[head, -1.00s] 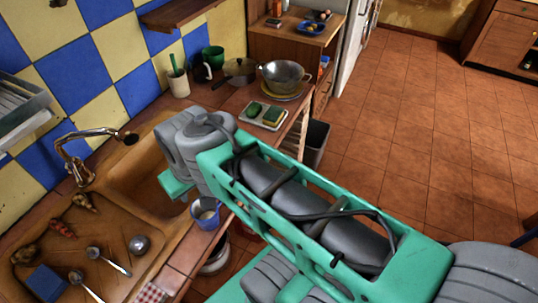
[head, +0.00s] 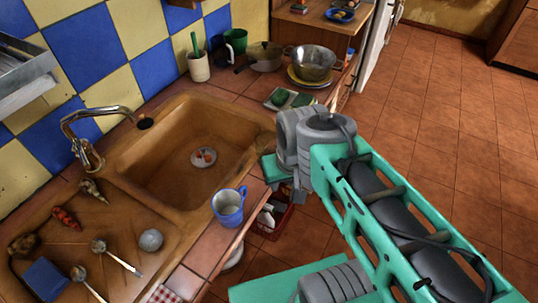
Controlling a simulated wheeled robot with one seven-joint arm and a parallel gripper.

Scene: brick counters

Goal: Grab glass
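A blue cup with a handle and a pale inside (head: 228,207), the only glass-like thing I make out, stands upright on the tiled counter edge, at the front right corner of the sink. My gripper (head: 289,188) is to the right of the cup and apart from it in the picture, just past the counter's edge. Only a small dark part of it shows below my wrist, and its fingertips are not clear. I cannot tell whether it is open or shut.
The brown sink basin (head: 190,165) lies left of the cup, with a faucet (head: 88,135) behind. Spoons (head: 115,257), a grey ball (head: 151,240) and a blue sponge (head: 45,279) lie on the drainboard. A colander (head: 313,62) and a pan (head: 264,55) stand farther back. Floor at right is clear.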

